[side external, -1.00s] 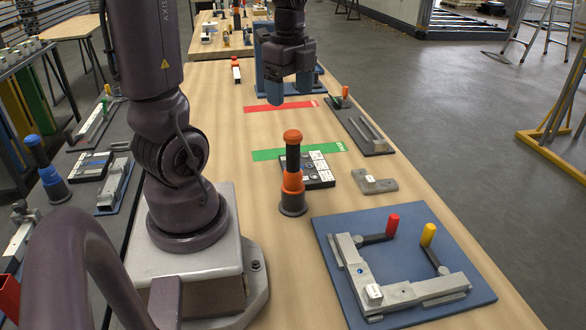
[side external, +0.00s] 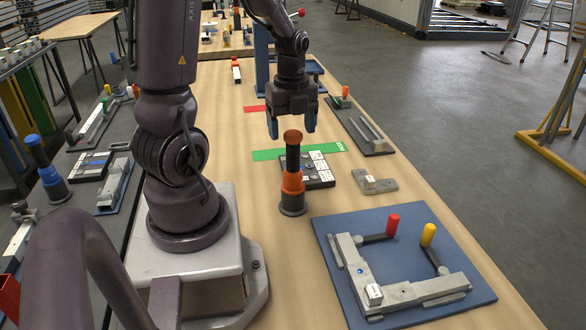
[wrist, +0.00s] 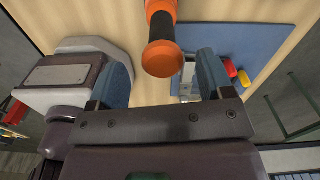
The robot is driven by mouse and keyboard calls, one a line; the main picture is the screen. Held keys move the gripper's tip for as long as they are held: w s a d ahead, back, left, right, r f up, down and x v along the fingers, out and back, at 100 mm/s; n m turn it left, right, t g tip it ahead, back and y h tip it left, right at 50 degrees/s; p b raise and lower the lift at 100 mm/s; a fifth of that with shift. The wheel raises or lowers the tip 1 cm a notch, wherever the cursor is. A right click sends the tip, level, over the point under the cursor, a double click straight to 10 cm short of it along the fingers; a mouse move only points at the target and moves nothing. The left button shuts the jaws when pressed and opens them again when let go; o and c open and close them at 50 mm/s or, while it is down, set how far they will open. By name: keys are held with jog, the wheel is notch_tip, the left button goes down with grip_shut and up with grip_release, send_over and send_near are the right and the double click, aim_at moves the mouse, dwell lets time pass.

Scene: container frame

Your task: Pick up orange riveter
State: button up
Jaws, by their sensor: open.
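The orange riveter (side external: 292,181) stands upright on the wooden table, with an orange top, a black shaft, an orange collar and a dark round base. My gripper (side external: 292,131) is open and empty, pointing down. In the side view its blue fingers appear above and behind the riveter, either side of its top, and not touching it. In the wrist view the riveter (wrist: 162,50) shows beyond the gap between the blue fingers (wrist: 163,80), with its orange top nearest the camera.
A black tray with small parts (side external: 318,172) lies just behind the riveter. A grey bracket (side external: 374,181) lies to its right. A blue plate (side external: 402,225) with a metal frame and red and yellow handles is at front right. A green strip (side external: 265,155) and red strip (side external: 254,108) mark the table.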

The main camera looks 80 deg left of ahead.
send_over(293, 169)
jog(key=a, duration=0.2)
jog(key=f, duration=0.4)
jog(key=shift+w+d+f, duration=0.15)
jog(key=shift+d, duration=0.05)
jog(key=c, duration=1)
